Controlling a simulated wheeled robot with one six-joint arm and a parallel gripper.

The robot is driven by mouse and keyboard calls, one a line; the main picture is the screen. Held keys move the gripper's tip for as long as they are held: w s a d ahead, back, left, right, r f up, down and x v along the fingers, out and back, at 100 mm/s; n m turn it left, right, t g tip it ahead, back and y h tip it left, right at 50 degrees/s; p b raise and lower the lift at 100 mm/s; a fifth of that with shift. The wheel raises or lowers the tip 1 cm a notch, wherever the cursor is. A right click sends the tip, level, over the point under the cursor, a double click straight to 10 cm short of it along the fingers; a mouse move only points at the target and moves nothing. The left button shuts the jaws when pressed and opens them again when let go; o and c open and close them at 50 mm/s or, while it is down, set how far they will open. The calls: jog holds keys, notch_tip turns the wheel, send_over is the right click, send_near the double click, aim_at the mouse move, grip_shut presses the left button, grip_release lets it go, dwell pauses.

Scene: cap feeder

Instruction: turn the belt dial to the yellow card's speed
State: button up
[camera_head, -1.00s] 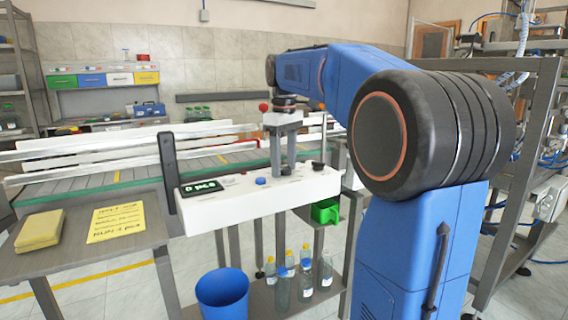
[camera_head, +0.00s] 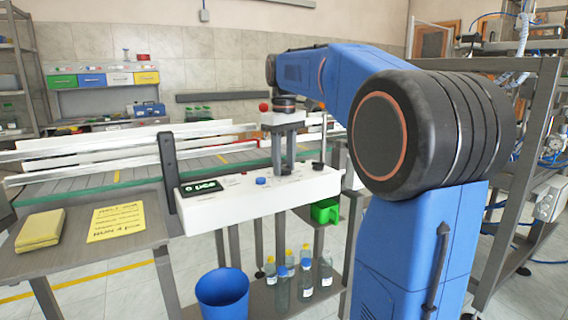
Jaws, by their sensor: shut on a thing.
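The white control box (camera_head: 240,207) stands in front of the conveyor belt. My gripper (camera_head: 283,172) points down over its top, with its fingers shut on a dial there. The dial is mostly hidden between the fingertips, so its pointer cannot be read. A black display (camera_head: 202,187) at the box's left end shows pale digits too small to read surely. The yellow card (camera_head: 116,222) lies on the grey side table (camera_head: 90,262) at left. Its handwriting is too small to read surely.
A blue knob (camera_head: 261,181) and a black knob (camera_head: 318,165) sit on the box near my gripper. A yellow pad (camera_head: 40,230) lies beside the card. A blue bin (camera_head: 223,292) and several bottles (camera_head: 305,278) are below.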

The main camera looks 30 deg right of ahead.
aim_at(284, 167)
jog(key=m, duration=1.1)
jog(key=shift+m, duration=0.4)
dwell(0.3)
jog(key=o, duration=1.1)
jog(key=shift+c, duration=0.2)
notch_tip(284, 167, up, 18)
jog(key=shift+f, duration=0.25)
